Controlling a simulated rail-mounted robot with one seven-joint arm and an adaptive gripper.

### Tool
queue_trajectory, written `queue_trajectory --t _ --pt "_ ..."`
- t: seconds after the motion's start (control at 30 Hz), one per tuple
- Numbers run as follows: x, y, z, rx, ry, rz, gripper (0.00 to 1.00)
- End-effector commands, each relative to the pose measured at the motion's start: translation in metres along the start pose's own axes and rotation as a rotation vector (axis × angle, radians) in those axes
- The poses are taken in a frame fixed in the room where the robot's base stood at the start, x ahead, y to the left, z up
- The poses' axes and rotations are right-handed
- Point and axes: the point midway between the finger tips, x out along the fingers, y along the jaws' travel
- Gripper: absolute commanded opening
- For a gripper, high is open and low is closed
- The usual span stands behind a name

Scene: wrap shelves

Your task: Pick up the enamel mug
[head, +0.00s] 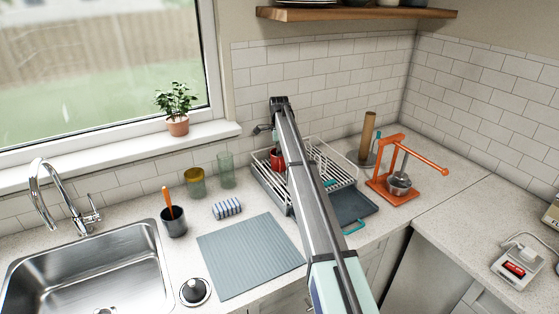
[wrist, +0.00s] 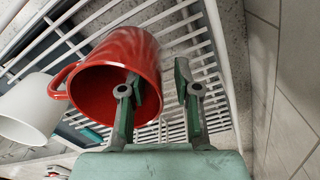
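A red mug (wrist: 130,46) with a handle on its left, which I take to be the enamel mug, lies tilted in the white wire dish rack (wrist: 212,62), its open mouth facing my wrist camera. In the head view the red mug (head: 277,158) is partly hidden by my arm. My gripper (wrist: 160,80) is at the mug's rim with its fingers apart. The left finger reaches inside the mouth and the right finger is outside, with the mug's right wall between them. A gap shows beside the right finger. Contact of the left finger with the wall is unclear.
A white cup (wrist: 25,108) sits close left of the red mug. The tiled wall (wrist: 285,90) is close on the right in the wrist view. An orange press (head: 398,172) and a paper-towel holder (head: 367,138) stand right of the rack; glasses (head: 226,170) stand left.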

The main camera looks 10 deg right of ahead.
Motion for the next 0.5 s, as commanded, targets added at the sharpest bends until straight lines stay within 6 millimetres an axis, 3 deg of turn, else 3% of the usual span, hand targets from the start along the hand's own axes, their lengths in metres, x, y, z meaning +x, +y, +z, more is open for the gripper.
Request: queue_trajectory --t 0.33,0.4,0.43,0.5 --pt "0.0126 -0.0001 0.0005 -0.001 0.0 -0.001 0.32" --pt "0.0126 -0.0001 0.0005 -0.001 0.0 -0.001 0.07" --pt "0.0126 -0.0001 0.0005 -0.001 0.0 0.0 0.0" --pt "0.0126 -0.0001 0.0005 -0.001 0.0 0.0 0.0"
